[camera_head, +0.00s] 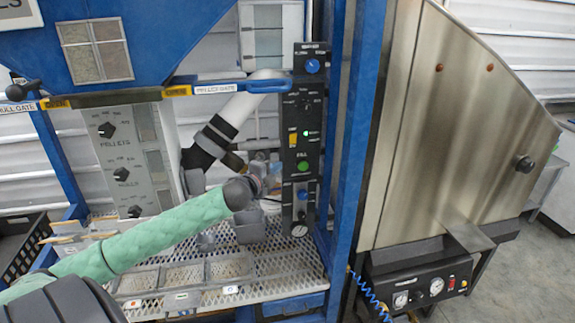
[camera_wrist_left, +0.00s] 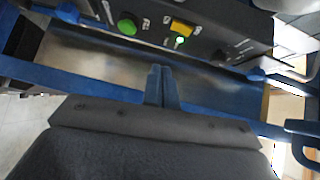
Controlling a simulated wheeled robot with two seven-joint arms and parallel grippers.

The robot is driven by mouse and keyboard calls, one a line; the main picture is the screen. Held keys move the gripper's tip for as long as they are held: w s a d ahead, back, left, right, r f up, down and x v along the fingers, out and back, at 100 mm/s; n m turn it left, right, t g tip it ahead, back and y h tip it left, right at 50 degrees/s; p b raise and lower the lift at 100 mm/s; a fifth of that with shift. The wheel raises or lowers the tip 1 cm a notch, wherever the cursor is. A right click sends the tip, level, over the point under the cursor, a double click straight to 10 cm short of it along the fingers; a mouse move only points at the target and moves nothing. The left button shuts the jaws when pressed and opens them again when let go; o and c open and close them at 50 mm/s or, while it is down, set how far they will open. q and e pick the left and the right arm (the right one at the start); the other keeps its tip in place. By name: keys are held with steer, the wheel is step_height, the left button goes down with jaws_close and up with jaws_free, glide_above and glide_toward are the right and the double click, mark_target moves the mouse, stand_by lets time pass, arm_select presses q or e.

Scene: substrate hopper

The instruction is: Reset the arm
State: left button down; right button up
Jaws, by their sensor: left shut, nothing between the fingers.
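My left arm, in a green sleeve, comes in from the left in the head view and reaches in front of the hopper frame. Its dark wrist end is near the black control panel (camera_head: 303,140). My left gripper (camera_wrist_left: 161,86) shows clearly in the left wrist view, its two blue fingers together with nothing between them. Beyond the fingertips is the same panel (camera_wrist_left: 215,35), with a green button (camera_wrist_left: 127,25) and a yellow switch (camera_wrist_left: 182,28). The fingers appear apart from the panel. My right gripper is not in view.
Blue uprights (camera_head: 357,150) frame the hopper. A blue gate handle (camera_head: 262,86) sticks out beside the panel. Grey bins (camera_head: 228,268) stand on a perforated shelf (camera_head: 280,262). A steel cabinet (camera_head: 455,130) stands at the right. A black crate (camera_head: 22,250) is at the left.

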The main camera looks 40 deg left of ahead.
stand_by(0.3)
arm_select(q)
steer(key=s+a+f+n+g+y, duration=0.1)
steer(key=a+f+n+g+y, duration=0.2)
steer(key=f, duration=0.4)
steer(key=s+a+f+n+g+y, duration=0.1)
steer(key=a+f+n+g, duration=0.1)
steer(key=a+f+n, duration=0.4)
steer(key=s+d+f+n+g, duration=0.1)
steer(key=s+d+f+g, duration=0.2)
steer(key=f, duration=0.6)
steer(key=s+d+f+n+g, duration=0.1)
steer(key=s+d+f, duration=0.25)
steer(key=f, duration=0.65)
steer(key=s+d+f+n+g, duration=0.15)
steer(key=s+f, duration=0.25)
steer(key=f, duration=0.5)
steer(key=s+d+f+g+h, duration=0.3)
steer(key=s+d+f, duration=1)
steer(key=d+f, duration=0.3)
steer(key=s+d+f+n+g+h, duration=0.1)
steer(key=s+d+f, duration=0.3)
steer(key=s+d, duration=0.4)
steer(key=s+d+f+n+g+h, duration=0.1)
steer(key=s+d+f, duration=0.3)
steer(key=s+d, duration=0.4)
steer(key=shift+d+f+g+h, duration=0.35)
steer(key=shift+d+h, duration=0.05)
steer(key=shift+d, duration=2.55)
